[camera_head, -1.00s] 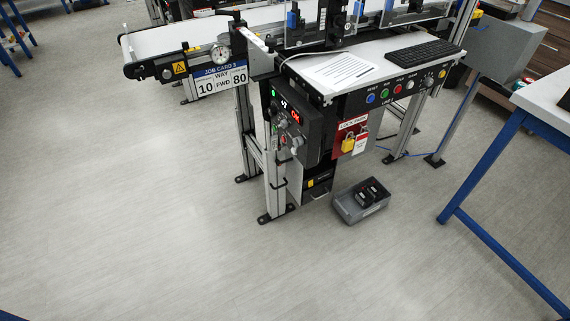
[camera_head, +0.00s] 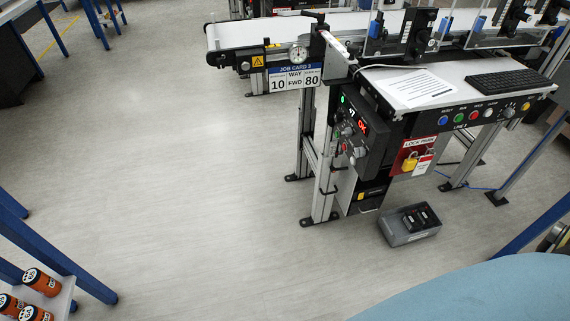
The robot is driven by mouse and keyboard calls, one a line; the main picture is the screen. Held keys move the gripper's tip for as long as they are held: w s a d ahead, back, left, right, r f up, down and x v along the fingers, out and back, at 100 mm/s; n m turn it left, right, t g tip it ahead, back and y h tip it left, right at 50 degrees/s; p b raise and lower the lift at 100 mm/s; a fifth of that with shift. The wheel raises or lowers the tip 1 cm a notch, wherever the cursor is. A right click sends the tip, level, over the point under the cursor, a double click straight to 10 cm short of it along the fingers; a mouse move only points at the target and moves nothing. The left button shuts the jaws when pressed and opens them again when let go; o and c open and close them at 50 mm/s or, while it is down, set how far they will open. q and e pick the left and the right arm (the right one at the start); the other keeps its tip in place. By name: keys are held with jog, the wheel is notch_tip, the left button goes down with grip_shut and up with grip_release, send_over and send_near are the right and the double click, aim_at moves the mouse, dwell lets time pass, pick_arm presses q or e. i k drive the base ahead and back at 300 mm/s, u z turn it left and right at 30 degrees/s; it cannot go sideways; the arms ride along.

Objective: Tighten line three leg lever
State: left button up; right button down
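The line with the blue and white job card 3 (camera_head: 294,77) stands at centre right, with a white belt (camera_head: 262,30) on top. Its metal legs (camera_head: 323,170) reach the floor on dark feet. Small dark levers or clamps show on the legs (camera_head: 334,190), but which one is the leg lever, and whether it is tight, is too small to tell. A black control box (camera_head: 360,128) with lit green and red displays hangs beside the legs. Neither of my grippers is in view.
A blue rounded surface (camera_head: 490,292) fills the lower right. A blue-legged rack (camera_head: 60,262) with orange cans (camera_head: 40,282) stands lower left. The floor (camera_head: 190,190) between is clear.

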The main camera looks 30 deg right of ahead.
aim_at(332, 169)
jog(key=u, duration=0.85)
jog(key=k, duration=0.6)
jog(key=z, duration=1.3)
